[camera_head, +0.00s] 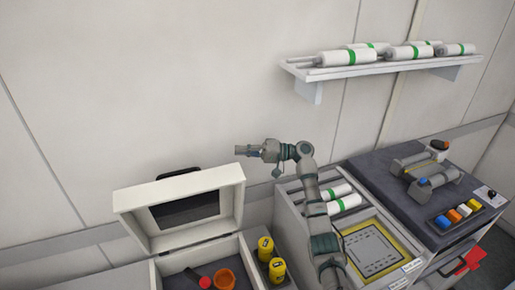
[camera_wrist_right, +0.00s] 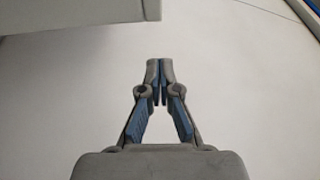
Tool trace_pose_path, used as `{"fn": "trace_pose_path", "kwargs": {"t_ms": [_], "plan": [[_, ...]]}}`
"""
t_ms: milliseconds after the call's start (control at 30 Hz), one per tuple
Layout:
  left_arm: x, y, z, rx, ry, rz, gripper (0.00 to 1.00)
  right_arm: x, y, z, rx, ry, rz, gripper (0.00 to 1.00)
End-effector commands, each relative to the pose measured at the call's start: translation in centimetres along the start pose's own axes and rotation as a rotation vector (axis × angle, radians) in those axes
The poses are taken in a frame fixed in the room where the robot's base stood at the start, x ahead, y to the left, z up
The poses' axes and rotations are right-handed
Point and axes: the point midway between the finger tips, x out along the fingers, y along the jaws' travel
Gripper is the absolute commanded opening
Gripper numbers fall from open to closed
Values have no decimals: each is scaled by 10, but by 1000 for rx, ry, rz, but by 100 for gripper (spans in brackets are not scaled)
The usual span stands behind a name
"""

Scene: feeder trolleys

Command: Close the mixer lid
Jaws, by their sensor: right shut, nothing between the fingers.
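The mixer (camera_head: 250,247) is a white open-topped box at the lower left of the head view. Its white lid (camera_head: 125,200) stands raised and tilted at the back, with a dark recessed panel inside. My right gripper (camera_head: 237,151) is shut and empty. In the head view it appears just above the lid's upper right corner, pointing left, with no visible contact. In the right wrist view the fingertips (camera_wrist_right: 160,62) meet in front of a pale wall. A pale edge (camera_wrist_right: 80,16) shows at the upper left there, possibly the lid. My left gripper is out of view.
An orange cup (camera_head: 223,279) and a red-ended tool (camera_head: 205,282) lie inside the box. Yellow canisters (camera_head: 277,270) stand to its right. A trolley with white rolls (camera_head: 343,204) and a dark-topped cabinet (camera_head: 390,180) stand further right. A wall shelf (camera_head: 400,66) holds more rolls.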

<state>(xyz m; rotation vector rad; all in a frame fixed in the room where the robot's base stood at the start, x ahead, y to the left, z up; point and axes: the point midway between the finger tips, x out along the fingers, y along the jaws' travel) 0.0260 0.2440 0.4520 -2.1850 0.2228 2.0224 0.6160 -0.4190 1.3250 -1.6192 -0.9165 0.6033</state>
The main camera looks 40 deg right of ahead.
Motion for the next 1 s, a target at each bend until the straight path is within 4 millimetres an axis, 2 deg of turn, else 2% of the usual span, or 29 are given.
{"fn": "trace_pose_path", "kwargs": {"t_ms": [67,200,400,833,1000], "plan": [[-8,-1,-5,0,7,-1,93,17,-3,-1,1,-1,-2,0],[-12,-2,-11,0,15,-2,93,5,0,20,0,1,1,0],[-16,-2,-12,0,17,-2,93,0,0,35,1,1,0,0],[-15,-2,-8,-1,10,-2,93,1,0,39,-1,1,0,0],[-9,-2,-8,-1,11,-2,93,2,2,39,-19,1,-9,0]]}}
